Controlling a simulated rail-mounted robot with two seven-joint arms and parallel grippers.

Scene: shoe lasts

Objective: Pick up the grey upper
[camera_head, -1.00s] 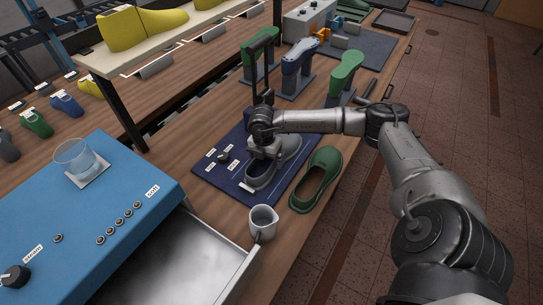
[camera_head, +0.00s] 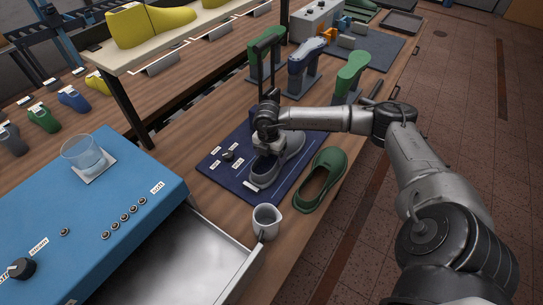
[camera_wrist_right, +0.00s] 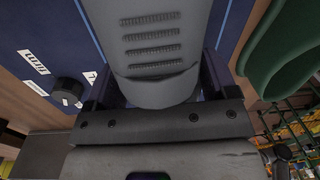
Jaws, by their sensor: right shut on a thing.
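The grey upper (camera_head: 288,158) is on the dark blue mat (camera_head: 229,181) on the wooden bench in the head view. My right gripper (camera_head: 268,147) is over the upper and shut on it. In the right wrist view the grey upper (camera_wrist_right: 152,42), with rows of ribbed marks, sits between the two fingers. The arm hides part of the upper in the head view. I cannot tell a gap between upper and mat. My left gripper is not in view.
A green upper (camera_head: 333,163) lies just right of the mat. A grey mug (camera_head: 265,222) stands in front, beside the open drawer (camera_head: 195,257). A small dark knob (camera_head: 228,156) with labels is on the mat's left. Green and grey-blue lasts (camera_head: 305,56) stand behind.

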